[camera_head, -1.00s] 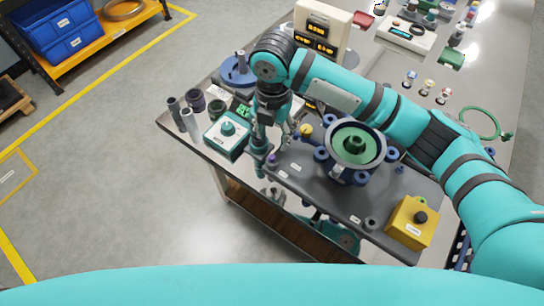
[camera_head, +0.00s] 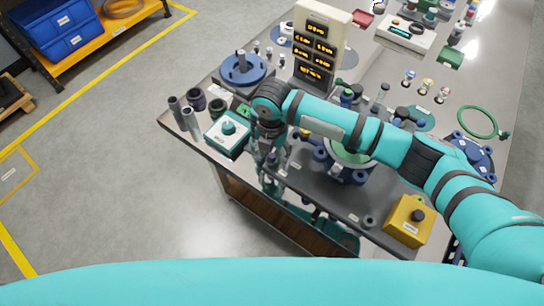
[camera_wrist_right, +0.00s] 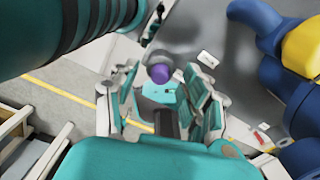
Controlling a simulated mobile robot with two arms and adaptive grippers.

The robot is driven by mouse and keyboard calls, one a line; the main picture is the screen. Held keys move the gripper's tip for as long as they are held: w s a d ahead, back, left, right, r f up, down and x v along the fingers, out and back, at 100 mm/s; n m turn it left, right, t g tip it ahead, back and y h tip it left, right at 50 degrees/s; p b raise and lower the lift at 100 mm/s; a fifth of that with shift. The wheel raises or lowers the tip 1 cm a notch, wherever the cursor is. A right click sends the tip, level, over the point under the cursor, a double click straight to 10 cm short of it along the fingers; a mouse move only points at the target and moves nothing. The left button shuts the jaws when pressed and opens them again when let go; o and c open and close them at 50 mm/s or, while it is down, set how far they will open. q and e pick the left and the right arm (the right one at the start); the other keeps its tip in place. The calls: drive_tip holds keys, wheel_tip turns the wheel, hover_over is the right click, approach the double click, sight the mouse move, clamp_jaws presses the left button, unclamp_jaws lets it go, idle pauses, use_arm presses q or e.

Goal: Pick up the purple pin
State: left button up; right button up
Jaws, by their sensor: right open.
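The purple pin (camera_wrist_right: 160,73) shows in the right wrist view as a short purple cylinder near the front edge of the dark grey plate (camera_wrist_right: 220,40). My right gripper (camera_wrist_right: 160,98) is open, with one teal finger on each side of the pin's line in that view. I cannot tell whether either finger touches the pin. In the head view my right gripper (camera_head: 270,178) hangs at the table's front edge, and a small purple spot by it is mostly hidden by the arm. My left gripper is not in view.
A teal box with a knob (camera_head: 228,130) stands close left of the gripper. A round fixture with blue knobs (camera_head: 345,165) stands to its right, partly behind my arm. A yellow box (camera_head: 409,221) sits at the front right corner. Grey tubes (camera_head: 190,122) stand at the left edge.

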clamp_jaws()
drive_tip(key=shift+r, duration=0.15)
